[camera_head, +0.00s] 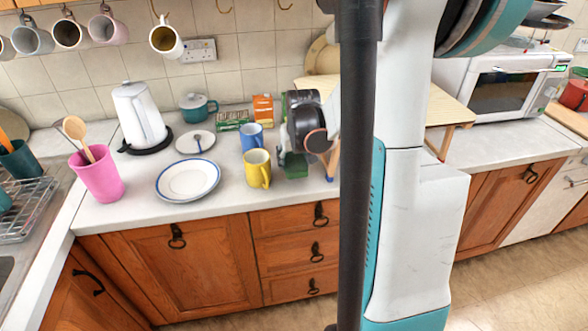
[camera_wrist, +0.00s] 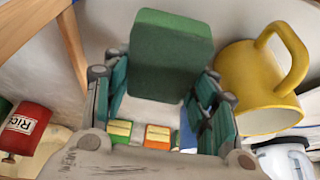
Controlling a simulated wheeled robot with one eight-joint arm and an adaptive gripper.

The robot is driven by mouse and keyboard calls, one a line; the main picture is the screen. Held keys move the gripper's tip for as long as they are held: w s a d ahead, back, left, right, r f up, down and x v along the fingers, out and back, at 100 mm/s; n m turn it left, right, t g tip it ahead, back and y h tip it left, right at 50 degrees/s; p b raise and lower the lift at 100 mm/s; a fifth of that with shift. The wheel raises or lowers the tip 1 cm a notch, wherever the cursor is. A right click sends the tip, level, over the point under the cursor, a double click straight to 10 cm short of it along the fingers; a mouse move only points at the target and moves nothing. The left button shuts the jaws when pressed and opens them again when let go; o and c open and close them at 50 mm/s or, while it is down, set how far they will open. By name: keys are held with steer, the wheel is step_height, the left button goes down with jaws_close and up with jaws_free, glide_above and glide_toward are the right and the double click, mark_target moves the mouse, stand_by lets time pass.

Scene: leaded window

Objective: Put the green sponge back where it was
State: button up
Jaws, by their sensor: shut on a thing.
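The green sponge (camera_wrist: 170,52) is an upright block between the fingers of my gripper (camera_wrist: 162,98) in the wrist view. My gripper is shut on it. In the head view the sponge (camera_head: 294,167) shows low over the counter, below my wrist and just right of the yellow mug (camera_head: 257,168). The yellow mug also shows close beside the sponge in the wrist view (camera_wrist: 262,85). I cannot tell whether the sponge touches the counter. My gripper's fingers are partly hidden by my wrist in the head view.
A blue mug (camera_head: 252,137) stands behind the yellow one, and a blue-rimmed plate (camera_head: 188,180) lies to the left. A small wooden-topped stand (camera_head: 440,108) is at the right; its leg (camera_wrist: 72,48) is near the gripper. A red rice container (camera_wrist: 25,128) shows in the wrist view.

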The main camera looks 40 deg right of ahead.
mark_target(295, 161)
steer(key=shift+f+b, duration=0.45)
steer(key=shift+f, duration=1.15)
steer(key=shift+f, duration=0.2)
steer(key=o, duration=1.1)
steer(key=shift+r, duration=0.15)
steer(key=shift+r, duration=0.35)
steer(key=p+v, duration=0.3)
steer(key=v, duration=0.4)
